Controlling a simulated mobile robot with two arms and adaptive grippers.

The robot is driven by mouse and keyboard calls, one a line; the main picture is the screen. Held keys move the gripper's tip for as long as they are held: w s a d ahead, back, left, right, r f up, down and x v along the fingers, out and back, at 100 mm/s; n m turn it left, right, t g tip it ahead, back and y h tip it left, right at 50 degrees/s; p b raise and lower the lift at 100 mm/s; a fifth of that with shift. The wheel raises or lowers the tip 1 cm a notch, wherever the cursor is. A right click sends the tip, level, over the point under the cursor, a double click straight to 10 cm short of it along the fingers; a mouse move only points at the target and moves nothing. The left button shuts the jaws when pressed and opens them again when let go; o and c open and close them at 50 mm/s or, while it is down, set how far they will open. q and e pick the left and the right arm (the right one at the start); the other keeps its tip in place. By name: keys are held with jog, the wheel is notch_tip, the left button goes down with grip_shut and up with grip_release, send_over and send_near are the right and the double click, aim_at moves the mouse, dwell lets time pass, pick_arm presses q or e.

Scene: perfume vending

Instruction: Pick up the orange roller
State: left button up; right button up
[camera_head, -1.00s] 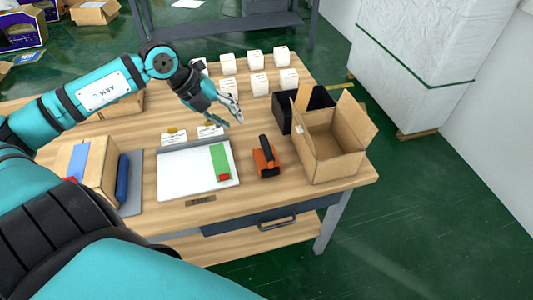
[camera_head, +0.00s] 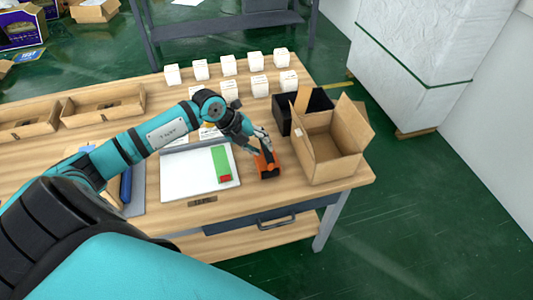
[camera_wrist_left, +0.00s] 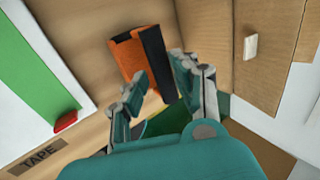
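The orange roller (camera_head: 267,165), with a black handle part, rests on the wooden table between the white board and the open cardboard box. It also shows in the left wrist view (camera_wrist_left: 128,57), with its black part (camera_wrist_left: 156,62) on the right side. My left gripper (camera_head: 262,147) is at the roller's upper end in the head view. In the left wrist view the gripper (camera_wrist_left: 158,72) is open, its two fingers apart with the roller's near end between or just beyond them. I cannot tell whether they touch it. My right gripper does not show.
An open cardboard box (camera_head: 324,149) and a black bin (camera_head: 283,113) stand right of the roller. A white board (camera_head: 186,178) with a green strip (camera_head: 221,160) lies left. Several white boxes (camera_head: 229,65) stand at the back. The table's front edge is close.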

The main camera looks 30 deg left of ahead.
aim_at(265, 149)
pick_arm(q)
jog(key=shift+p+x, duration=0.3)
jog(key=shift+x, duration=1.55)
jog(key=shift+d+r, duration=0.1)
grip_shut()
jog(key=shift+r, duration=0.1)
